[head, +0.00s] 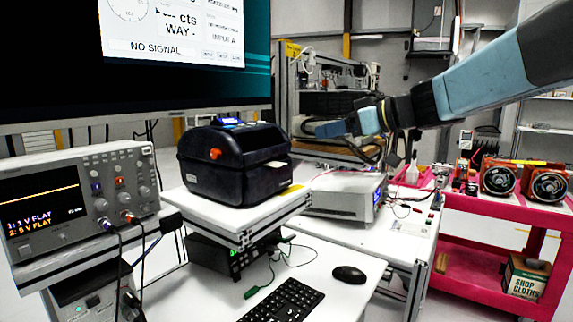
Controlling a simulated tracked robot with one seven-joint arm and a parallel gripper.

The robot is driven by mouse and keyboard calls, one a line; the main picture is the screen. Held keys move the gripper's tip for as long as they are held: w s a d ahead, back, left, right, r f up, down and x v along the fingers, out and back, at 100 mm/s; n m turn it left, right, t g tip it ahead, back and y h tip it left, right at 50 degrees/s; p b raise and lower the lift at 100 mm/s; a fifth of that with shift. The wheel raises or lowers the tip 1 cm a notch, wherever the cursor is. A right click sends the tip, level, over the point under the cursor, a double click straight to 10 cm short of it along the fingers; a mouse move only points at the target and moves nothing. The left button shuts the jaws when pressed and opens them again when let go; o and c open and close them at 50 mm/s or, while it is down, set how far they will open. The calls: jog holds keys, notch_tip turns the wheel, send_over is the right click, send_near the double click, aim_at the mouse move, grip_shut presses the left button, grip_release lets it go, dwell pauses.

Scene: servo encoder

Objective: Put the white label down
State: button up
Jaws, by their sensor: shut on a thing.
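My arm reaches in from the upper right. My gripper (314,128) is at its far end, in the air to the right of the black label printer (232,165) and in front of a metal-framed machine. The gripper is small and dark in this view. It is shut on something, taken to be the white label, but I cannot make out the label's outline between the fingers. A small pale strip (277,164) shows at the printer's front slot; I cannot tell what it is.
The printer stands on a raised white platform. An oscilloscope (83,200) is at left, with a monitor (180,55) above. A keyboard (283,301) and mouse (349,274) lie on the white desk. A white boxed instrument (345,198) and a pink cart (460,262) stand to the right.

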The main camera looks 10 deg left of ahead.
aim_at(282, 165)
jog(key=shift+s+d+r, duration=0.1)
jog(key=shift+s+r, duration=0.3)
jog(key=shift+r, duration=0.4)
jog(key=shift+s+r, duration=0.4)
jog(key=shift+r, duration=0.4)
jog(key=w+a+f, duration=0.2)
jog(key=a+f, duration=0.2)
jog(key=w+a+f, duration=0.2)
jog(key=a+f, duration=0.2)
jog(key=w+a+f, duration=0.2)
jog(key=a+f, duration=0.2)
jog(key=shift+w+a, duration=0.1)
jog(key=shift+w, duration=0.2)
jog(key=shift+f, duration=0.3)
jog(key=shift+f, duration=0.3)
